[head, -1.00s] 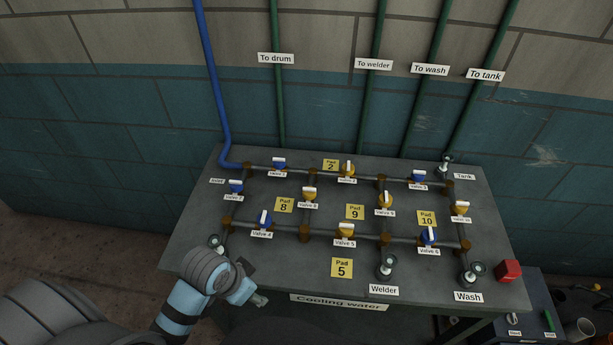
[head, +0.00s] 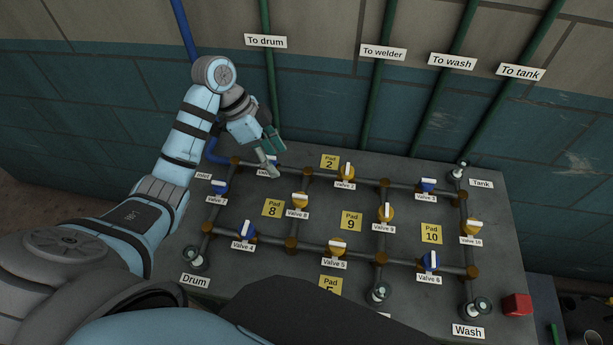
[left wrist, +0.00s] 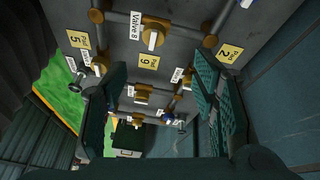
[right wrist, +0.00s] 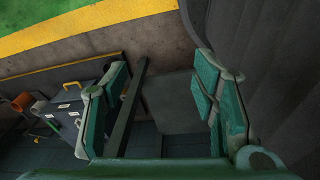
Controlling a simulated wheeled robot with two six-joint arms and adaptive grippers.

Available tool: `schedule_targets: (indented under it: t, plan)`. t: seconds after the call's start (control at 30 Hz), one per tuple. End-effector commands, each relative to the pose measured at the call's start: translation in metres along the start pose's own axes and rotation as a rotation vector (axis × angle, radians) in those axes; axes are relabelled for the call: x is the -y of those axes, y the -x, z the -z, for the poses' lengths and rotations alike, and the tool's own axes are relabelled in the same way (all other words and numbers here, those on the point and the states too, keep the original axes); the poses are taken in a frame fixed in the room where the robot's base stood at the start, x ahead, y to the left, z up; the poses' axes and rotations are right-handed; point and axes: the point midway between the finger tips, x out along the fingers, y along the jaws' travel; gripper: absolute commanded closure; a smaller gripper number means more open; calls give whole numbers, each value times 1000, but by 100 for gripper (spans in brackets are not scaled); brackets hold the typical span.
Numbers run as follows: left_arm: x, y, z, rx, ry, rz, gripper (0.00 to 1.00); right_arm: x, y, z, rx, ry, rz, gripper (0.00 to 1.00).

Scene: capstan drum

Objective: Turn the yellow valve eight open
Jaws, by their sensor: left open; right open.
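Valve 8 (head: 300,201) is a yellow valve with a white handle on the grey panel (head: 455,300), right of the yellow pad 8 label (head: 273,208). Its handle appears to lie across its pipe. It also shows at the top of the left wrist view (left wrist: 155,33). My left gripper (head: 271,157) is open and empty above the panel's back left, near valve 1, up and left of valve 8 and apart from it. Its two fingers frame the lower part of the left wrist view. My right gripper (right wrist: 162,75) is open and empty, away from the panel.
Other yellow and blue valves sit close by on the pipes, including valve 2 (head: 346,171), valve 5 (head: 337,247) and blue valve 4 (head: 247,231). A red box (head: 517,304) is at the panel's right edge. The wall with vertical pipes stands behind. My left arm covers the left side.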

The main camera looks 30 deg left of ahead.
Motion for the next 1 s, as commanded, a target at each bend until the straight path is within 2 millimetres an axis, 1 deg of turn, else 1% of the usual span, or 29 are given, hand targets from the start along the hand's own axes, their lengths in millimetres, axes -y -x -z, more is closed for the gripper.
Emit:
schedule_targets:
  t: [0.07,0.13,0.2,0.27,0.3,0.4,0.5,0.6,0.73,0.97,1.0]
  plan:
    - [0,-5,0,-3,-4,-3,47,1,-6,8,-13,-1,0,47]
    - [0,-18,0,-5,-7,-5,47,1,-16,7,-14,-1,0,47]
    - [1,-37,-1,-5,-7,-4,47,2,-30,-2,-1,0,0,47]
    - [0,-52,0,-4,-7,-6,47,3,-33,-14,17,1,1,47]
    - [0,-64,0,-5,-7,-6,47,4,-37,-21,29,1,1,47]
    - [-1,-90,1,-4,-4,-7,47,3,-35,-28,40,2,1,47]
    - [-1,-115,1,-4,-2,-6,47,4,-37,-24,32,1,1,47]
    - [0,-132,1,-3,-2,-3,47,3,-40,-14,15,1,0,47]
    - [0,-143,1,-2,-3,-2,47,3,-41,-8,5,0,0,47]
    - [0,-144,1,-2,-3,0,47,3,-40,-13,13,1,0,47]
    - [0,-144,1,-2,-3,0,53,3,-40,-14,15,1,0,47]
